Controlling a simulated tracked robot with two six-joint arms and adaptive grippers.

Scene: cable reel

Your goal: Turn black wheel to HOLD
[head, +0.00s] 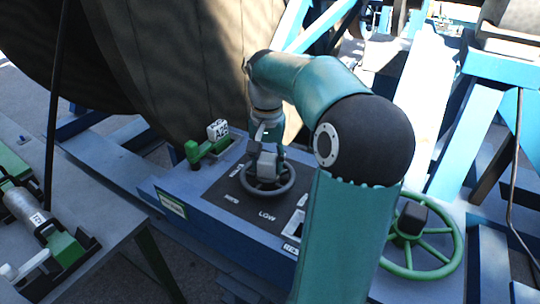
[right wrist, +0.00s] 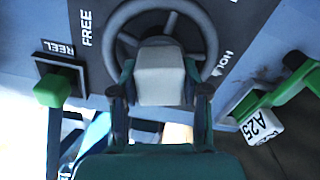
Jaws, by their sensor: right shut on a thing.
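The black wheel (head: 266,193) lies flat on a dark labelled panel (head: 222,187) on the blue console. The word LOW shows on the panel in front of it; another word to its left is too small to read. My right gripper (head: 266,157) is over the wheel's middle. In the right wrist view, the wheel (right wrist: 111,42) has a pale block at its hub, and the fingers of my right gripper (right wrist: 160,88) are shut on this block from both sides. My left gripper is out of view.
A green lever with a white A25 tag (head: 218,130) stands just behind and left of the wheel. A green handwheel (head: 455,240) is to the right, beyond my arm. A large reel (head: 180,60) rises behind. A bench with a grey cylinder (head: 25,208) is at left.

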